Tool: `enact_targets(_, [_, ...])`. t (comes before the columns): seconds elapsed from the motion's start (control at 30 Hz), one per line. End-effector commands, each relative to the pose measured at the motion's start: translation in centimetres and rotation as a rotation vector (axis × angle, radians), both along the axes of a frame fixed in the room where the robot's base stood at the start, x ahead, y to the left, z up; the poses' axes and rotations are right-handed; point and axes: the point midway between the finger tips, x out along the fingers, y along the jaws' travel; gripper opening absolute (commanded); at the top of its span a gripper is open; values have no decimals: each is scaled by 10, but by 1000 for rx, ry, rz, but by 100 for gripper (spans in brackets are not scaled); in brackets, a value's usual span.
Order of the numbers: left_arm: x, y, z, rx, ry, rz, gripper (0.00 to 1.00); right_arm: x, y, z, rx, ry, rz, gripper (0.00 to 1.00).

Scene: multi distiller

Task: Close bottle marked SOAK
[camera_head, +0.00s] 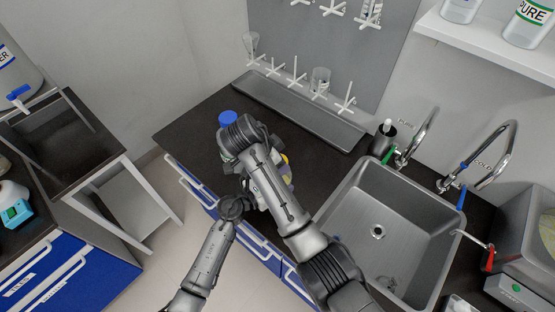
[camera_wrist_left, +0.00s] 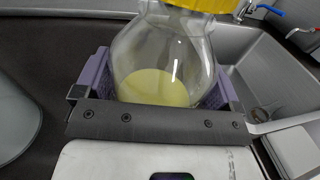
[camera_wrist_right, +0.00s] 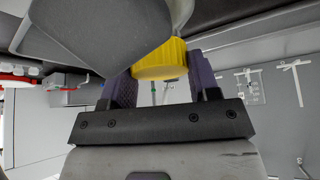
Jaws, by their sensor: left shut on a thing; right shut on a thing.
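A clear glass bottle (camera_wrist_left: 165,50) with pale yellow liquid stands between the fingers of my left gripper (camera_wrist_left: 160,90), which is shut on it. No SOAK marking is readable. A yellow cap (camera_wrist_right: 160,60) sits between the fingers of my right gripper (camera_wrist_right: 160,85), which is shut on it. In the left wrist view the yellow cap (camera_wrist_left: 205,4) shows at the bottle's neck, cut off by the top edge. Whether it is screwed tight cannot be told. In the head view my right arm hides most of the bottle, and only yellow patches show beside it.
A blue-capped bottle (camera_head: 228,118) stands close behind my right arm on the dark counter (camera_head: 190,128). A steel sink (camera_head: 400,215) with taps is to the right. A grey drip tray (camera_head: 300,110) lies along the back wall. The counter's left end is clear.

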Motion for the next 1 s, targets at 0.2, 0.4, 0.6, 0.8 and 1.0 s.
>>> enact_targets(0.2, [-1,0,-1,2,1,-2,23,1,0,0,-5,-5,-125,34])
enact_targets(0.4, [-1,0,-1,2,1,-2,23,1,-1,1,-7,-7,-127,34])
enact_targets(0.6, [-1,0,-1,2,1,-2,23,1,-1,1,-7,-6,-125,68])
enact_targets(0.8, [-1,0,-1,2,1,-1,23,1,-1,0,-7,-5,-123,81])
enact_targets(1.0, [-1,0,-1,1,2,-1,23,1,0,2,-6,-8,-122,77])
